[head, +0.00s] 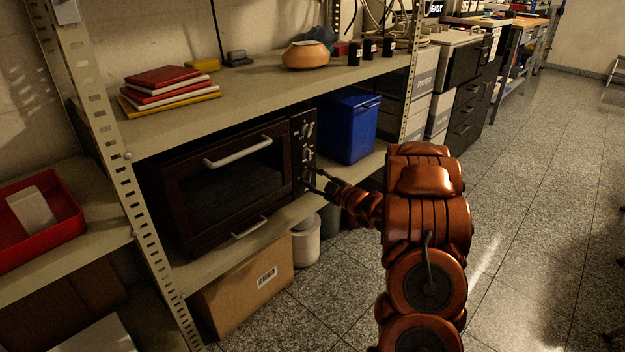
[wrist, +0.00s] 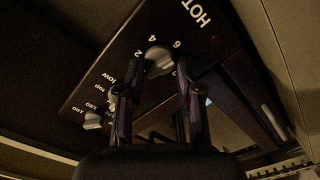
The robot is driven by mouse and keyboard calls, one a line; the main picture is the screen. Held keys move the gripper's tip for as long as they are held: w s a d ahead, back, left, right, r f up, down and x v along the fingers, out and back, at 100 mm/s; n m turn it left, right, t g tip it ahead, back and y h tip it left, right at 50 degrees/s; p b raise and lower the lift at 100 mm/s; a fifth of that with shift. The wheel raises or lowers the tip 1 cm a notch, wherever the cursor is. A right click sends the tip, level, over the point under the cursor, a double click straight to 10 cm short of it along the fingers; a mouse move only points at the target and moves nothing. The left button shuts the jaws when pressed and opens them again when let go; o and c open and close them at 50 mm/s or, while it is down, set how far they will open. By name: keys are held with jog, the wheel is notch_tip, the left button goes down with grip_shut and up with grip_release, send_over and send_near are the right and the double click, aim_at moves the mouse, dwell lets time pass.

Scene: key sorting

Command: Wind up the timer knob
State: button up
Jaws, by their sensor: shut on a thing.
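The dark toaster oven (head: 235,175) stands on the lower shelf. Its control panel (head: 303,140) has a column of light grey knobs on the right side. My gripper (head: 318,183) is at the lower part of this panel, at the lowest knob. In the wrist view, the fingertips of my gripper (wrist: 154,78) are on either side of a grey knob (wrist: 158,60), shut on it. White digits such as 2, 4 and 6 ring this knob. The word "HOT" is printed near it. I read no timer label. My fingers partly hide a second knob (wrist: 115,101).
Another knob (wrist: 93,120) with temperature marks is at the left in the wrist view. A blue bin (head: 350,127) stands right of the oven. A cardboard box (head: 240,290) and a white canister (head: 306,242) are below. The floor at right is clear.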

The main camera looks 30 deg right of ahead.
jog(key=shift+a, duration=0.1)
grip_shut()
jog(key=shift+f, duration=0.1)
dwell(0.9)
jog(key=shift+c, duration=0.2)
grip_release()
jog(key=o, duration=0.9)
jog(key=shift+c, duration=0.2)
jog(key=v, duration=1.2)
